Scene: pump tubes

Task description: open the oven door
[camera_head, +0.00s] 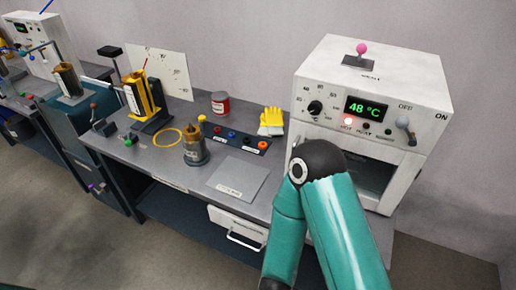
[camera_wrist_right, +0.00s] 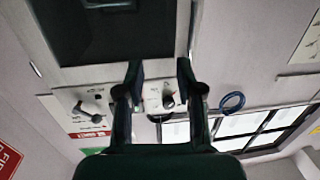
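The white oven (camera_head: 375,85) stands on the right of the head view. Its panel has a dial (camera_head: 315,107), a green 48 °C display (camera_head: 366,108) and an ON/OFF lever (camera_head: 405,130). Below is the front with a dark glazed area (camera_head: 375,172), partly hidden by my teal right arm; I cannot tell whether the door is fully closed. My right gripper is hidden in the head view. In the right wrist view my right gripper (camera_wrist_right: 160,72) is open and empty, with a pale panel and dark framed area (camera_wrist_right: 115,35) beyond it. My left gripper is not in view.
The grey bench (camera_head: 150,160) left of the oven carries yellow gloves (camera_head: 271,121), a red can (camera_head: 220,104), a pump body (camera_head: 195,148) and a grey plate (camera_head: 238,178). A white drawer (camera_head: 238,228) is below. A blue ring (camera_wrist_right: 232,102) shows in the wrist view.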

